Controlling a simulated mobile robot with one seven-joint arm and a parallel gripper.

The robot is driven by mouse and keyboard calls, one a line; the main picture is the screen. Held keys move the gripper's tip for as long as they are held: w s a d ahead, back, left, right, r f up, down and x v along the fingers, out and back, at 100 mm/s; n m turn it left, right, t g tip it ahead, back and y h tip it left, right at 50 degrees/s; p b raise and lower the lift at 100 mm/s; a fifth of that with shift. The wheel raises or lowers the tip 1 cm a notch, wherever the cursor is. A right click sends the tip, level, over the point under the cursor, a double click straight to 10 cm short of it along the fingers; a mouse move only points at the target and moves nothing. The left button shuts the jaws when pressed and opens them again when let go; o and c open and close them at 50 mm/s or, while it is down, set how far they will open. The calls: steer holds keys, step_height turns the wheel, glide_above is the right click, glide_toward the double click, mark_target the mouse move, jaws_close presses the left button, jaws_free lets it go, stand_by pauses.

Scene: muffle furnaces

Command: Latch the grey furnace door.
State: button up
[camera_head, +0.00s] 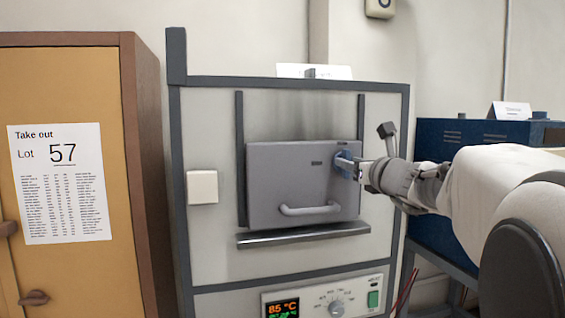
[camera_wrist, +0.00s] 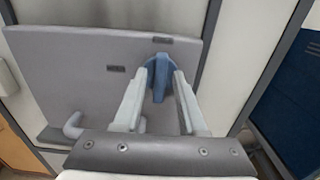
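The grey furnace door (camera_head: 283,183) is a flat panel over the front opening of the middle furnace, with a bar handle (camera_head: 310,210) low on it. A blue latch knob (camera_wrist: 160,75) sits near the door's upper right edge. It also shows, partly hidden by my gripper, in the head view (camera_head: 343,161). My gripper (camera_wrist: 161,78) reaches in from the right, with one finger on each side of the knob. Some gap shows beside the knob's lower ridge, so the fingers look open around it. Contact at the fingertips is unclear.
A ledge (camera_head: 303,235) runs below the door, above a control panel (camera_head: 325,299) with a lit display reading 85 °C. A brown cabinet (camera_head: 65,270) stands at the left. A blue unit (camera_head: 440,135) stands behind my arm at the right.

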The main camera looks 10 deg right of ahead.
jaws_close()
steer(key=shift+f+b, duration=0.1)
steer(key=shift+b, duration=0.2)
steer(key=shift+a+f+n+b, duration=0.1)
steer(key=shift+n+b, duration=2.65)
steer(key=shift+n, duration=0.2)
steer(key=shift+a+f+n+b, duration=0.1)
steer(key=shift+n+b, duration=2.7)
steer(key=shift+n, duration=0.2)
steer(key=shift+a+f+n+b, duration=0.1)
steer(key=shift+n+b, duration=2.65)
steer(key=shift+n, duration=0.2)
